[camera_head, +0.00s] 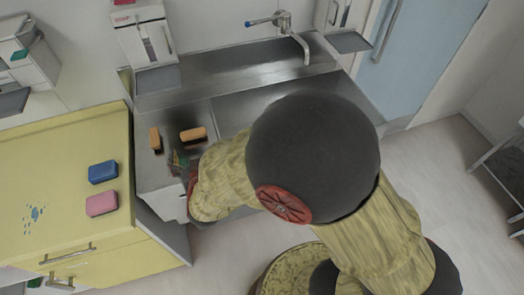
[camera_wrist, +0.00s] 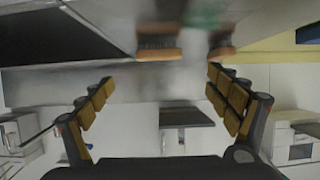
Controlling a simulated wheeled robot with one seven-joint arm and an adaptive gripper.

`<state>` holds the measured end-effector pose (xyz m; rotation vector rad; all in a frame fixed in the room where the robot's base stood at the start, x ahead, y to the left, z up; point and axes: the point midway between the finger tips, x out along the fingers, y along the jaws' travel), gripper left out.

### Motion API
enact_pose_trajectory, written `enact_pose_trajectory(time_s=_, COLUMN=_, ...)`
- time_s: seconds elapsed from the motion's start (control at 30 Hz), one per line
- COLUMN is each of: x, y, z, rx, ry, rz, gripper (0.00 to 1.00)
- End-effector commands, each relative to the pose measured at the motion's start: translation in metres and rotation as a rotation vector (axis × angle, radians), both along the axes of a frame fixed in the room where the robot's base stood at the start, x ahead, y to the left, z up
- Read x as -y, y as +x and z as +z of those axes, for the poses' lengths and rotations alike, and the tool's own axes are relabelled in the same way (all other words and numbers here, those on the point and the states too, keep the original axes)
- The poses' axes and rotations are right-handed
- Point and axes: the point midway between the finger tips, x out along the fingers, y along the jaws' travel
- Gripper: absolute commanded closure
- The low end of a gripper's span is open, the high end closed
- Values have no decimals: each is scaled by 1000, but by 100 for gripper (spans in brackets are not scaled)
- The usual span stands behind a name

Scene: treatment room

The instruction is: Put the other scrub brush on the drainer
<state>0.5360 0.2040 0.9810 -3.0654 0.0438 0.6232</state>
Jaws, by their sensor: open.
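Two scrub brushes with orange-brown backs and dark bristles lie on the steel drainer (camera_head: 152,182), left of the sink basin. One brush (camera_head: 155,139) is at the left and the other brush (camera_head: 193,134) is to its right, nearer the basin. In the wrist view, two brushes show blurred at the top, one (camera_wrist: 158,55) near the middle and one (camera_wrist: 221,51) to its right, both beyond my fingertips. My gripper (camera_wrist: 160,80) is open with nothing between its fingers. In the head view my arm largely hides it.
A yellow cabinet (camera_head: 50,170) adjoins the drainer at left, bearing a blue sponge (camera_head: 103,172) and a pink sponge (camera_head: 102,204). A faucet (camera_head: 290,35) rises behind the basin. A wall dispenser (camera_head: 145,35) hangs over the back. A green blur (camera_wrist: 205,14) is unclear.

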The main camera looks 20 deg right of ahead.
Motion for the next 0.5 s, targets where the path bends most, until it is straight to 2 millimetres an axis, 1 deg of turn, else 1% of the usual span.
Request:
enact_pose_trajectory(time_s=0.07, x=0, y=4, z=12, rx=-15, ry=34, rz=13, gripper=10)
enact_pose_trajectory(time_s=0.17, x=-1, y=8, z=36, rx=-65, ry=99, rz=56, gripper=10)
enact_pose_trajectory(time_s=0.27, x=5, y=3, z=70, rx=-131, ry=163, rz=118, gripper=10)
enact_pose_trajectory(time_s=0.3, x=9, y=-2, z=83, rx=-162, ry=180, rz=142, gripper=10)
enact_pose_trajectory(time_s=0.37, x=18, y=-13, z=102, rx=-206, ry=195, rz=175, gripper=10)
enact_pose_trajectory(time_s=0.4, x=26, y=-22, z=114, rx=-236, ry=197, rz=194, gripper=10)
enact_pose_trajectory(time_s=0.47, x=41, y=-39, z=130, rx=-282, ry=194, rz=214, gripper=10)
enact_pose_trajectory(time_s=0.5, x=53, y=-53, z=138, rx=-315, ry=186, rz=222, gripper=10)
